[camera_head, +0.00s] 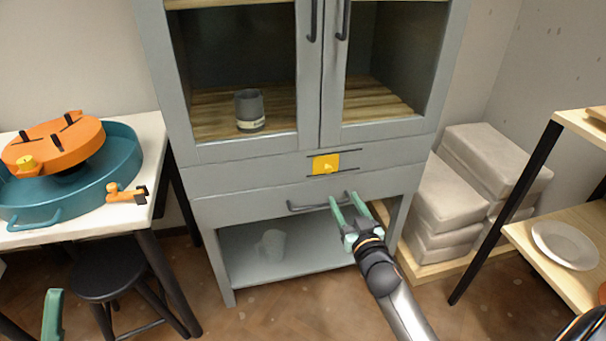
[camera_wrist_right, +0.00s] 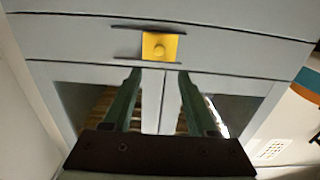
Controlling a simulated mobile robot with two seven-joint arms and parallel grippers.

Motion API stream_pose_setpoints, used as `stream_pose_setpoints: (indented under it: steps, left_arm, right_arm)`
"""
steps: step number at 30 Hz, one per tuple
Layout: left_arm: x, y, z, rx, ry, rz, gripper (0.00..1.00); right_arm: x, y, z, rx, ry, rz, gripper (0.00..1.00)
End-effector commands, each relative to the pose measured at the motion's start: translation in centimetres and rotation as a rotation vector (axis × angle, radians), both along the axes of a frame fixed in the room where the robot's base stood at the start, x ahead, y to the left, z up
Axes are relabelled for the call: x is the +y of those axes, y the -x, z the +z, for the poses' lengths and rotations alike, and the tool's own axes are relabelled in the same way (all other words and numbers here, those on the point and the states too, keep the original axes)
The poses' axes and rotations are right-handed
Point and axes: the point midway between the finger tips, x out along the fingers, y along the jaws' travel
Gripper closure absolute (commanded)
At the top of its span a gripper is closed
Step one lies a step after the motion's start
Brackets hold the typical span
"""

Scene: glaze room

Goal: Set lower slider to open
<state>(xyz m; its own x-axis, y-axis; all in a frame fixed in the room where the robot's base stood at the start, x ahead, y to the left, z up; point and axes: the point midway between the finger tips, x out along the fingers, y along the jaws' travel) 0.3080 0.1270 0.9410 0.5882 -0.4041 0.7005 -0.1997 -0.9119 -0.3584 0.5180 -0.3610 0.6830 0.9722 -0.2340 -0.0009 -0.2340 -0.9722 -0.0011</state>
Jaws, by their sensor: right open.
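The lower slider (camera_head: 326,164) is a yellow plate with a round knob, set between two dark rails on the grey cabinet's front, below the glass doors. In the head view the plate is toward the left end of its rails. It also shows in the right wrist view (camera_wrist_right: 149,56), which looks upside down. My right gripper (camera_head: 345,201) is open and empty, with green fingers, in front of the drawer handle and below and right of the slider, apart from it. A green finger of my left gripper (camera_head: 53,315) shows at the lower left edge; the rest is out of frame.
A dark drawer handle (camera_head: 303,207) lies below the slider. A grey cup (camera_head: 249,110) stands behind the left glass door. A table with a blue basin (camera_head: 98,178) is left; stacked pale blocks (camera_head: 447,200) and a shelf with a plate (camera_head: 565,245) are right.

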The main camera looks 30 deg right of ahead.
Motion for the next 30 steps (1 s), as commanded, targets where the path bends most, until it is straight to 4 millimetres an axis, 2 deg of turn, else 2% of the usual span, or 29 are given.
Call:
stream_pose_setpoints:
  steps: [5,18,24,30]
  left_arm:
    - [-0.1,0.1,-0.3,-0.004,0.002,-0.006,0.50]
    - [-0.2,0.0,-2.4,0.014,0.018,-0.026,0.50]
    - [-0.2,0.0,-3.0,0.018,0.024,-0.031,0.50]
    - [-0.2,0.0,-3.0,0.021,0.026,-0.034,0.50]
  right_arm:
    - [-0.5,-2.0,0.1,-0.003,0.004,0.001,0.42]
    - [-2.3,-9.5,0.0,0.000,0.003,0.000,0.42]
    - [-2.7,-11.4,0.0,0.000,0.002,0.001,0.42]
    - [-2.8,-12.0,0.1,0.001,0.002,0.001,0.42]
